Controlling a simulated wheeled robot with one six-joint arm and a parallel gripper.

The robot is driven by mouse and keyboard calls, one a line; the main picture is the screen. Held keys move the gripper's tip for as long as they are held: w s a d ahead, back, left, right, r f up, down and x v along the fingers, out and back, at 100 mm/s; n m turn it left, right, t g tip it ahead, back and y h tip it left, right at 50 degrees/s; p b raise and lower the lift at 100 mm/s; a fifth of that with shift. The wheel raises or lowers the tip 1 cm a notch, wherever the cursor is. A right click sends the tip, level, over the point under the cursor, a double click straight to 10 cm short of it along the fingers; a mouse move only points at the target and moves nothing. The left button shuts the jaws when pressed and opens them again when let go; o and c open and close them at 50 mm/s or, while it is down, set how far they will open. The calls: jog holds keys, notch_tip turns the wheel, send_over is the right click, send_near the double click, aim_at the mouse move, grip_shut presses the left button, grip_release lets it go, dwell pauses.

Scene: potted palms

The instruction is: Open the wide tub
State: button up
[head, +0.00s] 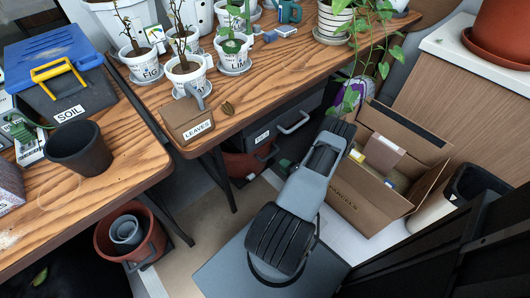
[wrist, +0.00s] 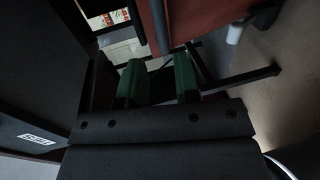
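Under the wooden table, in the head view, there is a dark box front (head: 262,138) with a pale label and a light bar handle (head: 294,123). It looks like the wide tub, but I cannot be sure. It appears shut, and the table hides its top. In the wrist view a dark panel with a white label (wrist: 37,139) fills the left side; it may be the same tub. My gripper (wrist: 160,80) has two green fingers standing apart with nothing between them. In the head view my arm hides most of the gripper.
A blue-lidded SOIL bin (head: 58,60), a black pot (head: 78,148) and a LEAVES box (head: 188,120) stand on the tables. An open cardboard box (head: 365,205) is right of my arm. A reddish bucket (head: 103,240) stands at lower left. Table legs (head: 222,180) stand near the floor gap.

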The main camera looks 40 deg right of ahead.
jog(key=w+d+f+b, duration=0.1)
jog(key=w+f+b, duration=0.1)
jog(key=w, duration=0.9)
jog(key=shift+w+f+b, duration=0.25)
jog(key=shift+w+b, duration=0.05)
jog(key=shift+b, duration=0.05)
jog(key=shift+d, duration=0.1)
